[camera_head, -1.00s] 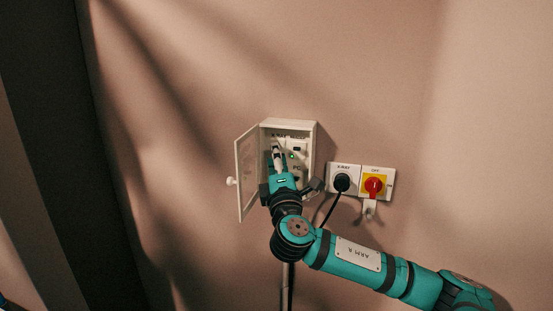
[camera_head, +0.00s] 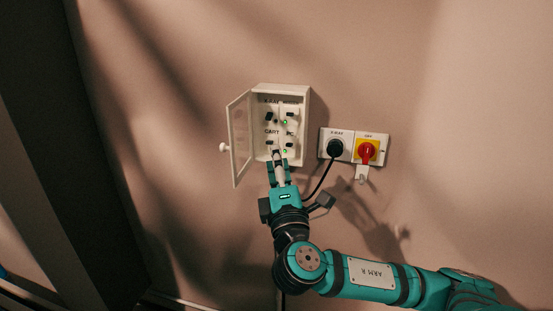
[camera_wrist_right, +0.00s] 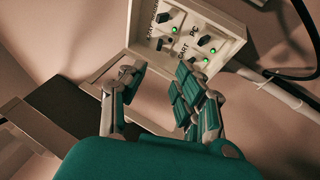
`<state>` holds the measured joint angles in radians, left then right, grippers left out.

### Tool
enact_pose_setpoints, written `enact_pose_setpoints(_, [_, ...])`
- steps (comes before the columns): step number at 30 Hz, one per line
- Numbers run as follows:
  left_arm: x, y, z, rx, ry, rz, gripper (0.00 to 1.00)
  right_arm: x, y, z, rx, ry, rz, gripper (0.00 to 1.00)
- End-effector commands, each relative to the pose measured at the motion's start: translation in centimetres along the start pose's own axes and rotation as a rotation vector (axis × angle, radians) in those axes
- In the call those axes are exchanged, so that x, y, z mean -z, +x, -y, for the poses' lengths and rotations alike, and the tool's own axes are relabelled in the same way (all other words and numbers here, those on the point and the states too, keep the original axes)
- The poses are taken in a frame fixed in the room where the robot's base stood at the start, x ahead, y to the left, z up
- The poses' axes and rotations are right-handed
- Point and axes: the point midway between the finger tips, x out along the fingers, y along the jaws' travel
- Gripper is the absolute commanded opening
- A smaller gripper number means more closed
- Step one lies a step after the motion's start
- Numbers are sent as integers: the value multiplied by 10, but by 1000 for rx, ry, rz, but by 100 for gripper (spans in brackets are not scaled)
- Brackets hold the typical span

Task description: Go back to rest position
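My right gripper (camera_head: 278,158) is at the lower front of a white wall box (camera_head: 308,110). Its teal fingers are apart with nothing between them, as the right wrist view (camera_wrist_right: 160,85) shows. The box's door (camera_head: 240,140) stands open to the left. Inside are several black switches with labels such as X-RAY, CART and PC, and lit green lights. In the right wrist view the switch panel (camera_wrist_right: 185,45) lies just beyond the fingertips. In the head view the fingertips overlap the box's lower edge; I cannot tell whether they touch it. My left gripper is not in view.
Right of the box, a black plug (camera_head: 335,148) with a hanging cable sits in a wall socket. Beside it is a red rotary switch (camera_head: 366,152) on a yellow plate, with a white tag below. The wall to the left of the door is bare.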

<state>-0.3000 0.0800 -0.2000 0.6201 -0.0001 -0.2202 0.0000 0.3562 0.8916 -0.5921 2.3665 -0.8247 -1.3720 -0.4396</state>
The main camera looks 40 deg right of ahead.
Motion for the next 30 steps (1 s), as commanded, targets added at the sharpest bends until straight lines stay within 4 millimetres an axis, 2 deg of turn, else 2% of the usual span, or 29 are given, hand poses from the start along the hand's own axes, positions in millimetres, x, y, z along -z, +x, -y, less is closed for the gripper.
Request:
enact_pose_setpoints(10, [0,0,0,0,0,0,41,0,1,2,4,0,-1,32])
enact_pose_setpoints(12, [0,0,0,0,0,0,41,3,4,12,25,-2,-3,32])
enact_pose_setpoints(14, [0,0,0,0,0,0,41,8,8,31,64,-3,-11,32])
enact_pose_setpoints(17, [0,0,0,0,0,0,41,19,17,86,175,2,-28,32])
enact_pose_setpoints(20, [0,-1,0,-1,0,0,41,30,18,161,324,21,-47,32])
enact_pose_setpoints(21, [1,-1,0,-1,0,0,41,34,15,192,387,33,-54,32])
enact_pose_setpoints(23, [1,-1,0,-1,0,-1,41,37,7,238,479,56,-58,32])
enact_pose_setpoints(24, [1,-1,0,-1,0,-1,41,39,-1,268,541,73,-60,32])
enact_pose_setpoints(26, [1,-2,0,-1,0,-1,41,41,-17,311,632,103,-58,32])
enact_pose_setpoints(27, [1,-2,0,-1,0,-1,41,41,-29,339,692,124,-54,32])
enact_pose_setpoints(29, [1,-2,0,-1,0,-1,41,41,-51,380,780,159,-45,32])
enact_pose_setpoints(30, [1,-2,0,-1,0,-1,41,40,-69,406,840,183,-36,32])
